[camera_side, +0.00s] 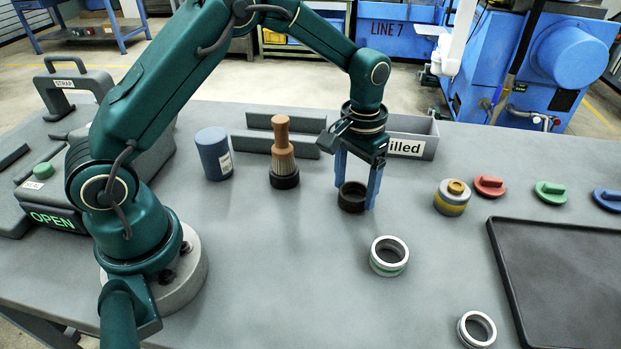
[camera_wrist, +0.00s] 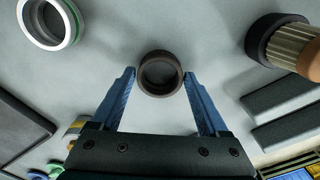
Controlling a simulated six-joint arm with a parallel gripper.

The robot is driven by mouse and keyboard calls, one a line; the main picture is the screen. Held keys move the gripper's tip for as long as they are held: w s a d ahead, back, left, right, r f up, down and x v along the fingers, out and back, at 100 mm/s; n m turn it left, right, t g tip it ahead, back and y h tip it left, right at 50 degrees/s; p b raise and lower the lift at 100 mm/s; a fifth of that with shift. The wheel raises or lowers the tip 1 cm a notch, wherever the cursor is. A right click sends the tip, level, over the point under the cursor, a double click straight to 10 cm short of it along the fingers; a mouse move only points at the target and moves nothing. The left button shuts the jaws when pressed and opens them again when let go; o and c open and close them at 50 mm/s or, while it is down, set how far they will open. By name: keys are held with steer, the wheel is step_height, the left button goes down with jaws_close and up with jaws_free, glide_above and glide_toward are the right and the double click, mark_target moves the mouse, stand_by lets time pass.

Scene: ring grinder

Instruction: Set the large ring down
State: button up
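A dark brown ring (camera_side: 352,198) is between the two blue fingers of my gripper (camera_side: 357,192). In the wrist view, the dark ring (camera_wrist: 160,74) sits at the fingertips of my gripper (camera_wrist: 159,74), with a finger against or very close to each side. I cannot tell whether its underside touches the table. A larger silver ring with a green band (camera_side: 389,257) lies flat on the table, in front and to the right of my gripper; it also shows in the wrist view (camera_wrist: 50,22). A smaller silver ring (camera_side: 477,329) lies near the front edge.
A brush (camera_side: 282,155) in a dark base and a blue can (camera_side: 214,154) stand to the left. Grey rails and a labelled bin (camera_side: 415,136) are behind. A banded cylinder (camera_side: 452,197), coloured knobs (camera_side: 489,186) and a black tray (camera_side: 560,270) are right.

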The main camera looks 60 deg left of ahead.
steer(key=shift+o, duration=0.9)
steer(key=shift+r, duration=0.1)
steer(key=s+r+t, duration=0.1)
steer(key=s+r, duration=0.3)
steer(key=r, duration=1.2)
steer(key=s+a+f+m+t, duration=0.1)
steer(key=s+t, duration=0.3)
steer(key=s, duration=1)
steer(key=shift+s+a+f+t, duration=0.15)
steer(key=shift+s+f+t, duration=0.15)
steer(key=shift+f, duration=0.15)
